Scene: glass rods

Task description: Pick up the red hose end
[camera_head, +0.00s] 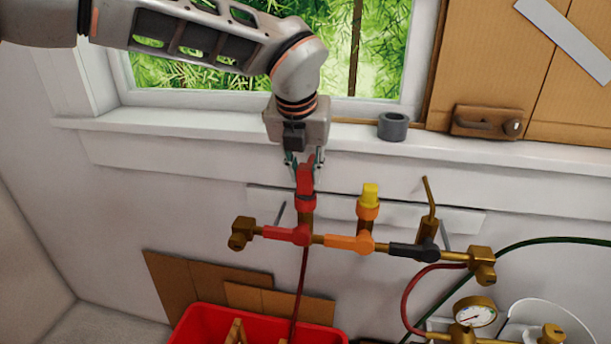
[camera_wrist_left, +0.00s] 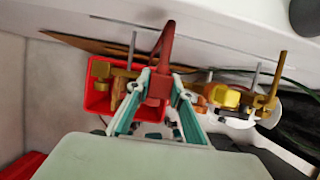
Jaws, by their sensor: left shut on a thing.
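The red hose end (camera_head: 305,181) stands upright above the red fitting (camera_head: 287,235) of a brass manifold on the wall. My left gripper (camera_head: 304,164) comes down from above and is shut on it. In the left wrist view, the red hose end (camera_wrist_left: 159,86) sits between the teal fingertips of my left gripper (camera_wrist_left: 158,94). I cannot tell whether its lower part touches the brass below it. A thin dark red hose (camera_head: 300,280) hangs below the manifold to a red bin. My right gripper is not in view.
The manifold also has an orange fitting (camera_head: 348,243) with a yellow cap (camera_head: 370,194) above it, and a black fitting (camera_head: 414,251). A grey tape roll (camera_head: 393,127) sits on the sill. The red bin (camera_head: 205,326) and a gauge (camera_head: 475,314) are below.

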